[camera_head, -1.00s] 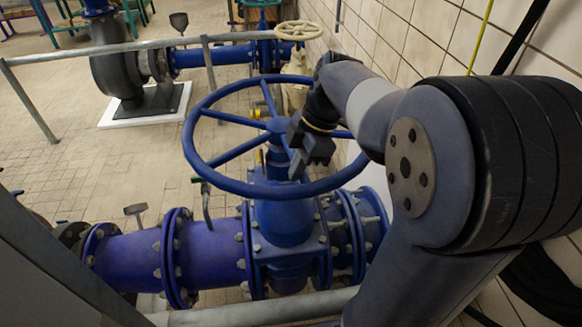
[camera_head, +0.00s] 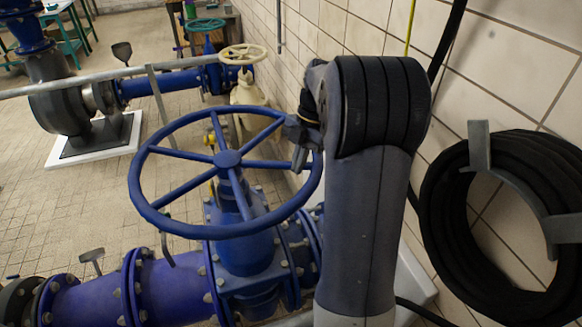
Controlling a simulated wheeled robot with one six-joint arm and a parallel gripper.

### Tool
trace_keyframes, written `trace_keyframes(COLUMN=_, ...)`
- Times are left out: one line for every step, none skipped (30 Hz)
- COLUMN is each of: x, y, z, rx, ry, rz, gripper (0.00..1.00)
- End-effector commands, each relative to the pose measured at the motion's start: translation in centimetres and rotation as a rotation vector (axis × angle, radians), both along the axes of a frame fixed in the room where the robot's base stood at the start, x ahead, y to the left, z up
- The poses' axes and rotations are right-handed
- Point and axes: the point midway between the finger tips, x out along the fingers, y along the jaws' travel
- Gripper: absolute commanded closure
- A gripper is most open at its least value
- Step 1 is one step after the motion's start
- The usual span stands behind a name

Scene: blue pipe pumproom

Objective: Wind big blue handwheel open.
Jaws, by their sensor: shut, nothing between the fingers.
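The big blue handwheel (camera_head: 228,159) sits on top of the blue valve (camera_head: 245,245), left of my arm. It has a round rim and several spokes meeting at a hub. My gripper (camera_head: 299,160) is at the right side of the wheel, by the rim and the end of a spoke. Its fingers are shut with nothing between them and point downward. Part of the gripper is hidden behind my arm. I cannot tell whether the fingers touch the rim.
Blue flanged pipe (camera_head: 170,285) runs left from the valve. A grey rail (camera_head: 150,70) crosses behind the wheel. The tiled wall (camera_head: 345,25) and a coiled black hose (camera_head: 450,220) are close on the right.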

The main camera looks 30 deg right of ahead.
Motion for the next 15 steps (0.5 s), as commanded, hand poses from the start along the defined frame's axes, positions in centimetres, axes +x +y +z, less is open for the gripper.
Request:
trace_keyframes(x=0.6, y=-0.6, z=0.2, rx=-0.004, ry=0.001, rz=-0.002, gripper=1.0)
trace_keyframes(x=1.0, y=-0.9, z=0.2, rx=-0.004, ry=0.0, rz=-0.003, gripper=1.0)
trace_keyframes(x=1.5, y=-1.2, z=0.2, rx=-0.004, ry=0.001, rz=-0.002, gripper=1.0)
trace_keyframes(x=1.8, y=-1.4, z=0.2, rx=-0.004, ry=0.0, rz=-0.003, gripper=1.0)
trace_keyframes(x=2.2, y=-1.6, z=0.3, rx=-0.004, ry=0.0, rz=-0.003, gripper=1.0)
trace_keyframes(x=2.7, y=-1.9, z=0.2, rx=-0.004, ry=0.0, rz=-0.003, gripper=1.0)
trace_keyframes(x=3.1, y=-2.1, z=0.3, rx=-0.004, ry=0.0, rz=-0.003, gripper=1.0)
trace_keyframes(x=3.4, y=-2.2, z=0.2, rx=-0.004, ry=0.0, rz=-0.003, gripper=1.0)
trace_keyframes(x=3.9, y=-2.5, z=0.2, rx=-0.005, ry=-0.001, rz=-0.002, gripper=1.0)
trace_keyframes(x=4.2, y=-2.6, z=0.2, rx=-0.004, ry=0.0, rz=-0.003, gripper=1.0)
trace_keyframes(x=4.5, y=-2.8, z=0.2, rx=-0.005, ry=-0.002, rz=-0.002, gripper=1.0)
trace_keyframes(x=4.9, y=-2.9, z=0.2, rx=-0.005, ry=-0.002, rz=-0.002, gripper=1.0)
trace_keyframes(x=5.2, y=-3.0, z=0.2, rx=-0.005, ry=-0.002, rz=-0.002, gripper=1.0)
trace_keyframes(x=5.5, y=-3.1, z=0.2, rx=-0.005, ry=-0.002, rz=-0.002, gripper=1.0)
trace_keyframes(x=5.8, y=-3.2, z=0.2, rx=-0.005, ry=-0.002, rz=-0.002, gripper=1.0)
